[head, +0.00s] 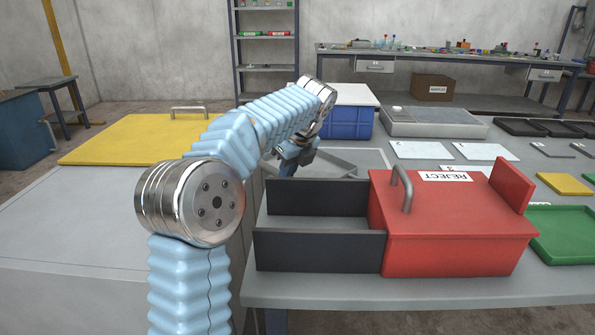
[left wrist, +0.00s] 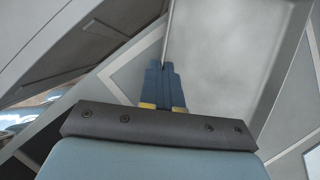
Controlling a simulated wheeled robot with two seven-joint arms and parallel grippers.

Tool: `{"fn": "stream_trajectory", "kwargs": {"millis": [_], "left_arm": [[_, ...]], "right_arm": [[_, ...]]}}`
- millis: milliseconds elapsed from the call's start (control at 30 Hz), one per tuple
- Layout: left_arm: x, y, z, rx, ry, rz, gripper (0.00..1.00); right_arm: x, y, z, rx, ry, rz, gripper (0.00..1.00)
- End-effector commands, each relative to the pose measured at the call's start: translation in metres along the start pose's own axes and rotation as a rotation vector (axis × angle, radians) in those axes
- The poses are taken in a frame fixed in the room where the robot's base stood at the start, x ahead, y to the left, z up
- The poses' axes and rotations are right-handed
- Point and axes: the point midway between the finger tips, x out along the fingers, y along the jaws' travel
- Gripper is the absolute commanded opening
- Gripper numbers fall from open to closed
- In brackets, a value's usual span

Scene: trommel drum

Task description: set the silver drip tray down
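The silver drip tray (head: 337,166) is a shallow grey tray behind the dark open-framed part of the red box in the head view. In the left wrist view its smooth inside (left wrist: 222,50) fills the upper middle, with a thin rim running up from my fingers. My left gripper (head: 290,165) is at the tray's left side. Its blue fingers (left wrist: 164,80) are close together on the tray's rim. The tray's near side is hidden by the dark panels, and I cannot tell whether its bottom touches the table. My right gripper is not in view.
The red box labelled REJECT (head: 455,225) and its dark panels (head: 320,250) stand in front of the tray. A blue crate (head: 347,124) and a silver flat case (head: 435,122) stand behind. A yellow lid (head: 135,138) lies left. White sheets (head: 422,150) lie right.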

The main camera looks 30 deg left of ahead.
Motion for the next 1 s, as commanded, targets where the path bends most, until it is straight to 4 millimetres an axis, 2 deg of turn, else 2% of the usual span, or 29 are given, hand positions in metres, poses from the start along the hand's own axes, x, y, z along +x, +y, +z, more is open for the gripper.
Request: {"fn": "stream_trajectory", "kwargs": {"millis": [167,500,700,1000], "left_arm": [[-0.015,-0.001,0.006,-0.002,-0.002,-0.005,0.0],[-0.074,-0.001,0.031,-0.002,-0.002,-0.004,0.0],[-0.089,-0.001,0.037,-0.002,-0.001,-0.003,0.0],[-0.092,0.0,0.038,-0.001,0.0,-0.002,0.0]], "right_arm": [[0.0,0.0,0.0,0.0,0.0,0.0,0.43],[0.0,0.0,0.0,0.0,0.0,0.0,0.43],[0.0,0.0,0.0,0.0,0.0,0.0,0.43],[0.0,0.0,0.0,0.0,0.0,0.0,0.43]]}}
